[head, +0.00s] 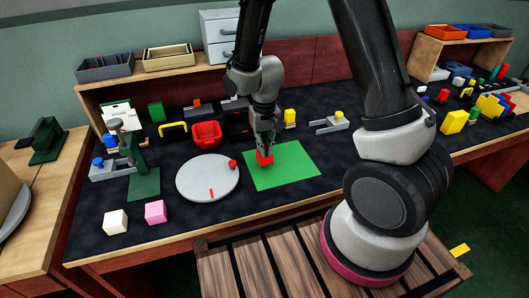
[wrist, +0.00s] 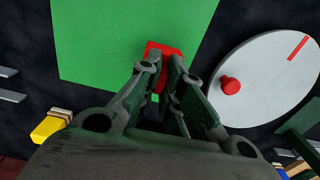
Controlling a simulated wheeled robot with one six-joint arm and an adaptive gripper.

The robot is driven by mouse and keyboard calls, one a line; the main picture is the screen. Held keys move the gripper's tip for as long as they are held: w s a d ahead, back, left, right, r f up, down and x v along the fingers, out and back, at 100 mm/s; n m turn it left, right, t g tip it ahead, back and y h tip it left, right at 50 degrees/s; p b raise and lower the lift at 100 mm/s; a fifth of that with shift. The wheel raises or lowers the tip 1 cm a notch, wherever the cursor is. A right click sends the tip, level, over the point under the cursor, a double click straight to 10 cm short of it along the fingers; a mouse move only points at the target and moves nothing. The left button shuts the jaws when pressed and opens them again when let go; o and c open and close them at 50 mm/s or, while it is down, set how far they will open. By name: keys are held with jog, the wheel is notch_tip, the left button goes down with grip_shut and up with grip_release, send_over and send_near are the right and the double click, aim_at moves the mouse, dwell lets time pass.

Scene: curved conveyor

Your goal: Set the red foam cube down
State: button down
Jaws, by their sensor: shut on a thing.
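The red foam cube (head: 265,158) is between the fingers of my gripper (head: 267,149), at the upper left part of the green mat (head: 290,170). In the wrist view the cube (wrist: 164,48) shows at the fingertips of my gripper (wrist: 164,72), over the edge of the green mat (wrist: 110,40). My gripper is shut on the cube and points down. I cannot tell whether the cube touches the mat or is slightly above it.
A round grey disc (head: 205,180) with a red knob (head: 233,164) lies just left of the mat. A red bin (head: 207,134) stands behind it. White (head: 115,222) and pink (head: 155,211) cubes sit front left. Most of the mat is clear.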

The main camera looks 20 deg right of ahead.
jog(key=shift+f, duration=1.2)
jog(key=shift+f, duration=0.1)
jog(key=c, duration=1.6)
grip_release()
jog(key=shift+o, duration=0.2)
notch_tip(320, 180, up, 12)
jog(key=shift+f, duration=0.1)
jog(key=s+d+r+t, duration=0.1)
jog(key=s+d+r, duration=0.2)
jog(key=d+r, duration=0.3)
jog(key=s+d+r+t, duration=0.1)
jog(key=s+d+r, duration=0.25)
jog(key=r, duration=0.45)
jog(key=s+d+r+t, duration=0.1)
jog(key=s+d+r, duration=0.1)
jog(key=s, duration=0.4)
jog(key=s+d+r+t, duration=0.1)
jog(key=s+d+r, duration=0.2)
jog(key=s, duration=0.3)
jog(key=shift+s+d+r, duration=0.3)
jog(key=shift+s+r, duration=0.05)
